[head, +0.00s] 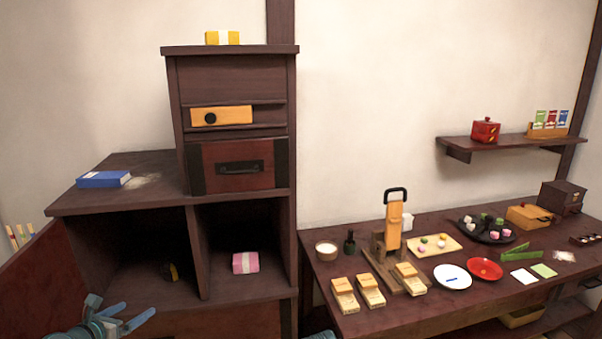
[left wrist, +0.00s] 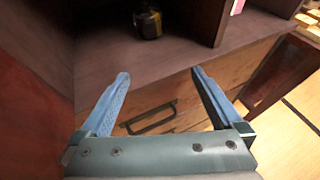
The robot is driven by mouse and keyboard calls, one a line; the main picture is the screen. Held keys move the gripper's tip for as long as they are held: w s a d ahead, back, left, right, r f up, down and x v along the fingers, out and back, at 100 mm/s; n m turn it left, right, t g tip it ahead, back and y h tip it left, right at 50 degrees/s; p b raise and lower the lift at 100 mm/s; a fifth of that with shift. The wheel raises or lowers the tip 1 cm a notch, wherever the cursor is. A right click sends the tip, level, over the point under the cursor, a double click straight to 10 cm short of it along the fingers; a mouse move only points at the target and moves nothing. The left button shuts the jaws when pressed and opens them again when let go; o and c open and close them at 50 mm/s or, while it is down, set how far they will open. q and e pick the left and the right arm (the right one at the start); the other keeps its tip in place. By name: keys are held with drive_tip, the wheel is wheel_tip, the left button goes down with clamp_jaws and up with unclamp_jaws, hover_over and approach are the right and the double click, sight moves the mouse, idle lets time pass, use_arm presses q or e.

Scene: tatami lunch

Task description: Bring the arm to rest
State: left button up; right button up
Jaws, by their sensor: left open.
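My left gripper (head: 126,321) is at the bottom left of the head view, in front of the dark wooden cabinet (head: 122,168) and beside its open door. In the left wrist view my left gripper (left wrist: 158,95) has its two blue fingers apart with nothing between them. Below and beyond the fingers a drawer front with a dark handle (left wrist: 148,118) shows. A small dark object with a yellow band (head: 171,272) stands in the left compartment; it also shows in the left wrist view (left wrist: 148,22).
The reddish open door (head: 40,280) is close to my left gripper on the left. A pink packet (head: 245,263) lies in the right compartment. A blue box (head: 103,179) lies on the cabinet's lower top. The table (head: 350,322) at right holds dishes and several wooden boxes.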

use_arm(q)
drive_tip(key=s+d+f+m+g+h, duration=0.15)
drive_tip(key=d+f+m+g, duration=0.3)
drive_tip(key=d+m, duration=0.65)
drive_tip(key=s+d+f+m+g+h, duration=0.15)
drive_tip(key=d+f+m+g, duration=0.45)
drive_tip(key=d, duration=0.8)
drive_tip(key=s+d+f+m+g+y, duration=0.3)
drive_tip(key=s+d+m+y, duration=0.3)
drive_tip(key=s+d+m, duration=1.15)
drive_tip(key=w+a+r+m+p, duration=0.1)
drive_tip(key=a+r+p, duration=0.1)
drive_tip(key=r+p, duration=0.5)
drive_tip(key=w+a+r+m+p, duration=0.2)
drive_tip(key=a+r+p, duration=0.1)
drive_tip(key=r+p, duration=0.4)
drive_tip(key=shift+r, duration=0.15)
use_arm(e)
wheel_tip(320, 180, up, 14)
drive_tip(key=shift+s+r, duration=0.15)
drive_tip(key=shift+s, duration=0.2)
use_arm(q)
drive_tip(key=shift+w+m, duration=0.15)
drive_tip(key=shift+m, duration=0.1)
drive_tip(key=shift+c, duration=0.3)
